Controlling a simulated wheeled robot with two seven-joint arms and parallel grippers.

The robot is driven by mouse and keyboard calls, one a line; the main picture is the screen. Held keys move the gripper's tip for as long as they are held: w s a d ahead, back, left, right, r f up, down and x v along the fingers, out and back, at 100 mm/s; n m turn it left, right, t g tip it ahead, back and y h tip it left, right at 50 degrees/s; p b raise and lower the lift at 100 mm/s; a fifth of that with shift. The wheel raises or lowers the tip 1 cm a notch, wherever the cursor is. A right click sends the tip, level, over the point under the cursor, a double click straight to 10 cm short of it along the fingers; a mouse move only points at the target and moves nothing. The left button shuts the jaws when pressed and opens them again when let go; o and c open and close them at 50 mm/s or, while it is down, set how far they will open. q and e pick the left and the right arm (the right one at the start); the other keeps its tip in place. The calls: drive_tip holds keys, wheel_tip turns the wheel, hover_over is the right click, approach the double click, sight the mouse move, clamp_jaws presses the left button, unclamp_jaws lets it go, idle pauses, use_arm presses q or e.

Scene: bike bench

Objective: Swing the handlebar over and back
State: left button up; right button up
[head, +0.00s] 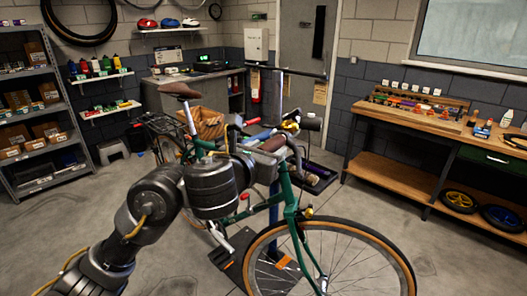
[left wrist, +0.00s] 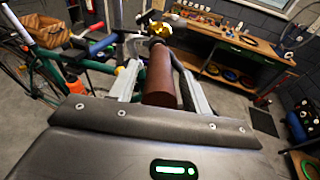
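The green bike (head: 290,200) is held up on a stand, with its front wheel (head: 330,262) towards the lower right of the head view. My left gripper (head: 262,150) is at the handlebar's near end, by the brown grip (head: 272,144). In the left wrist view, the brown grip (left wrist: 160,75) lies between the two pale fingers of my left gripper (left wrist: 160,62). Whether both fingers press on it does not show clearly. A gold, round part (left wrist: 160,29) sits beyond the grip. My forearm and wrist hide part of the frame and handlebar. My right gripper is not in view.
A wooden workbench (head: 398,117) with tools stands along the right wall. A grey shelf (head: 70,132) with boxes is at the left. A tray (head: 312,178) is behind the front of the bike. The floor in front of the bench is clear.

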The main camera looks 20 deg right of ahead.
use_arm(q)
drive_tip(key=shift+a, duration=0.1)
drive_tip(key=shift+s+a+r+p, duration=0.2)
drive_tip(key=shift+s+a+p, duration=0.05)
drive_tip(key=shift+s+p, duration=0.1)
drive_tip(key=p+v, duration=0.8)
drive_tip(key=v, duration=0.2)
drive_tip(key=shift+f, duration=0.2)
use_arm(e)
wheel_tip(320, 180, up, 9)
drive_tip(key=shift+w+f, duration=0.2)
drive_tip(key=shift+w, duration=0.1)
